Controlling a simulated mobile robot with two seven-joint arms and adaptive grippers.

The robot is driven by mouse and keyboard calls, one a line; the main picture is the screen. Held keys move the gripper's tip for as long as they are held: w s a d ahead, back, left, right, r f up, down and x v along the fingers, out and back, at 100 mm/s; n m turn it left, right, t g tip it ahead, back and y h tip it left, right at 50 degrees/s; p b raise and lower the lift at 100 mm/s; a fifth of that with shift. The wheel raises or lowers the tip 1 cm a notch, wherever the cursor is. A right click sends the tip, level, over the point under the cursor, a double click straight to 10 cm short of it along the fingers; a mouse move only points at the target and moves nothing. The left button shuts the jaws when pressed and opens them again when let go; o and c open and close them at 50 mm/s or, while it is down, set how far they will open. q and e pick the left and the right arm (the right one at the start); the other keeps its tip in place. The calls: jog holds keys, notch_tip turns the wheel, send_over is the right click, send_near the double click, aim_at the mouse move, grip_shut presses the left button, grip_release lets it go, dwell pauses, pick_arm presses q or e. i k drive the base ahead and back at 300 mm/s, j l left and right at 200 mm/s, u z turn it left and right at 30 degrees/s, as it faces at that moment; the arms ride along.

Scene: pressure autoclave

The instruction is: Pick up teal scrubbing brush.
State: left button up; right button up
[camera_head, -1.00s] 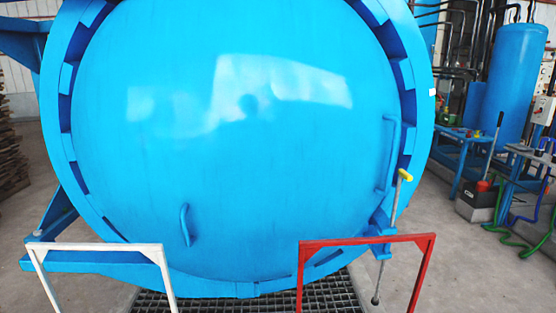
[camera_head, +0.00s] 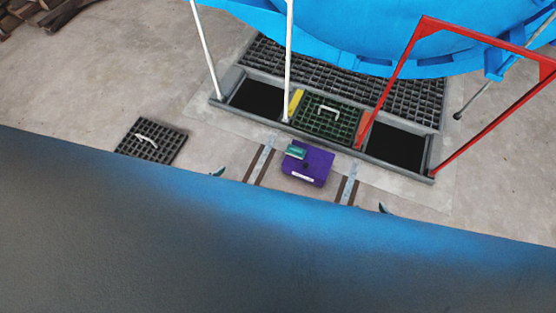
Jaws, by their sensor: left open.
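A small teal block with a pale edge, which looks like the teal scrubbing brush (camera_head: 296,151), lies on the upper left part of a purple box (camera_head: 308,168) on the floor. Its bristles cannot be made out. Only a small dark tip of what looks like my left gripper (camera_head: 217,171) shows, left of the box and apart from it. A similar small tip, apparently my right gripper (camera_head: 384,208), shows to the right of the box. The rest of both is hidden behind a large dark surface in the foreground. Neither tip touches the brush.
Beyond the box is a floor pit with dark openings and a green grate (camera_head: 325,120). A white frame (camera_head: 288,60) and a red frame (camera_head: 398,65) stand there. A loose grate (camera_head: 150,142) lies left on bare concrete. The blue autoclave (camera_head: 350,35) is behind.

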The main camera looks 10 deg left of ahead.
aim_at(293, 151)
jog(key=k+u, duration=0.15)
jog(key=i+j, duration=1.2)
jog(key=j, duration=0.25)
